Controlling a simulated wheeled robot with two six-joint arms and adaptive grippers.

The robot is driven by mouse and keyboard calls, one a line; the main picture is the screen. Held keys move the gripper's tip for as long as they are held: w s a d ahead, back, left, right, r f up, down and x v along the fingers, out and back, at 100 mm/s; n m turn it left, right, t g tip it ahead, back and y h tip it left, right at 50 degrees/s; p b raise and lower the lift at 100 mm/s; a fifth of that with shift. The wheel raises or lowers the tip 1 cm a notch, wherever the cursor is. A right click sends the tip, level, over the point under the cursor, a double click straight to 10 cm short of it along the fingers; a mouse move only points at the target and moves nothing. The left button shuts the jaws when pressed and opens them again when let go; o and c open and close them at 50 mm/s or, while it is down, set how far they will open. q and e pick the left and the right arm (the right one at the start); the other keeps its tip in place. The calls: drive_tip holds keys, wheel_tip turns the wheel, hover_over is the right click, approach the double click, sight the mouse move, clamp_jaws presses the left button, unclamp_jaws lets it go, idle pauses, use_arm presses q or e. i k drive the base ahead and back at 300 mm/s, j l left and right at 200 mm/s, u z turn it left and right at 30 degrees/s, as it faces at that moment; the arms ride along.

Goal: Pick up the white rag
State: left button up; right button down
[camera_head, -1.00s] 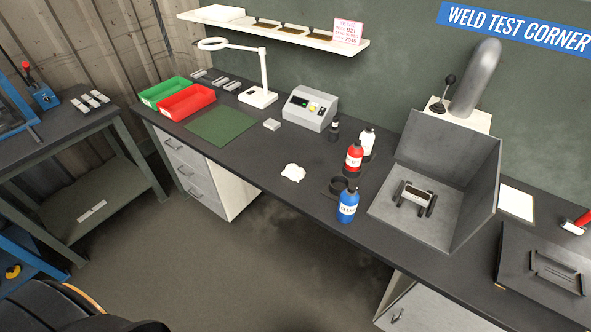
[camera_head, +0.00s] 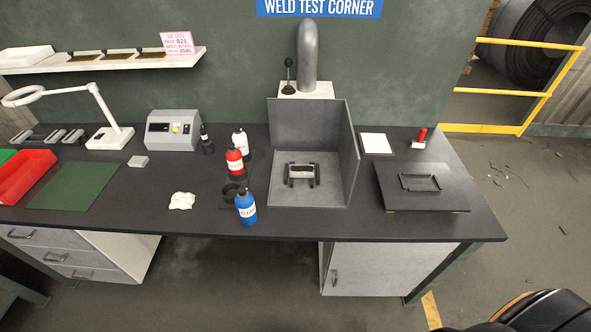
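The white rag (camera_head: 182,201) lies crumpled on the dark bench top (camera_head: 310,224), near its front edge and left of the middle. Nothing covers it. A blue bottle (camera_head: 246,207) and a dark ring-shaped holder (camera_head: 231,192) stand to its right. Neither of my grippers shows in the head view.
A red bottle (camera_head: 235,161) and a white bottle (camera_head: 240,140) stand behind the blue one. A grey open booth (camera_head: 352,150) holds a small metal fixture (camera_head: 302,174). A green mat (camera_head: 75,186) and red bin (camera_head: 22,176) are left. Bench surface around the rag is clear.

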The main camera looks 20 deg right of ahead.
sight(182, 201)
drive_tip(key=z, duration=0.65)
drive_tip(key=j+z, duration=0.35)
drive_tip(key=k+j+z, duration=0.15)
drive_tip(key=j+z, duration=0.2)
drive_tip(key=k+j+z, duration=0.15)
drive_tip(key=j+z, duration=0.2)
drive_tip(key=k+j+z, duration=0.2)
drive_tip(key=j+z, duration=0.2)
